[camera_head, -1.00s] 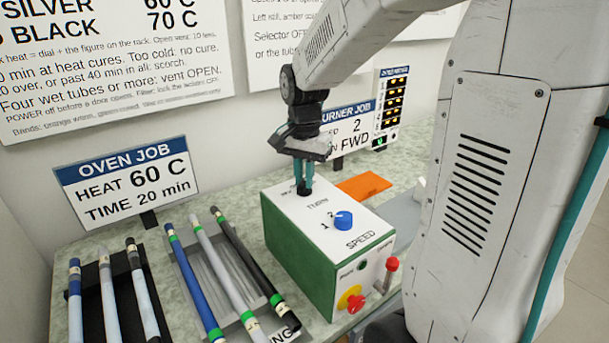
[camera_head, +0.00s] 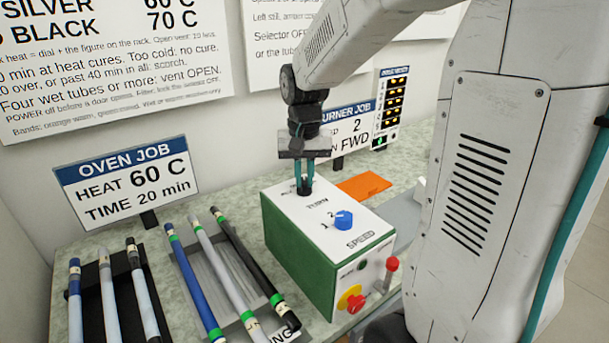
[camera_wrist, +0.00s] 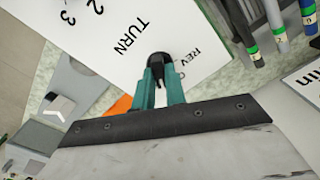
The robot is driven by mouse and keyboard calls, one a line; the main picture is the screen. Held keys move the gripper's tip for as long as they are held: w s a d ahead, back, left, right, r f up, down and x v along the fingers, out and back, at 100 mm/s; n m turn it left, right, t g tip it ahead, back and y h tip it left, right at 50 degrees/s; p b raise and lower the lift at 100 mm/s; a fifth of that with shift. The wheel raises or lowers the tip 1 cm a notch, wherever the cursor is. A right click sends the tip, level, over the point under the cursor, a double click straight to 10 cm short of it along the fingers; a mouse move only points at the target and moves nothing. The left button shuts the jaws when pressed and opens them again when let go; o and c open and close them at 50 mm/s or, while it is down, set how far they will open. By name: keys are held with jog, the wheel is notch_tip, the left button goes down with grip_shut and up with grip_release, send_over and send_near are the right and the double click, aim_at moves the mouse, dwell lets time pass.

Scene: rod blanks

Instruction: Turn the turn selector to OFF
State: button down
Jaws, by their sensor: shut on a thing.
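The turn selector (camera_wrist: 157,62) is a black knob on the white top of the green-sided control box (camera_head: 297,250), behind the printed word TURN. My gripper (camera_head: 305,188) points down over it, and its teal fingers are shut on the knob. In the wrist view the fingers (camera_wrist: 160,82) stand on both sides of the knob. The label REV shows beside it there; the other labels are partly hidden, so I cannot read which setting the knob points to.
A blue speed knob (camera_head: 344,220) sits in front of the selector. Tubes lie on racks to the left (camera_head: 215,272). An orange piece (camera_head: 363,186) lies behind the box.

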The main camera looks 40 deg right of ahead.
aim_at(304, 180)
jog(key=n, duration=0.6)
dwell(0.6)
jog(key=c, duration=1.4)
grip_release()
jog(key=shift+c, duration=0.2)
jog(key=shift+r, duration=0.1)
notch_tip(304, 180, up, 8)
jog(key=shift+f, duration=0.15)
jog(key=s+a+f, duration=0.1)
jog(key=s+a, duration=0.3)
jog(key=s, duration=0.7)
jog(key=s+a+t, duration=0.1)
jog(key=s+a, duration=0.4)
jog(key=s, duration=0.5)
jog(key=shift+s+a+f, duration=0.3)
jog(key=shift+s+f, duration=0.05)
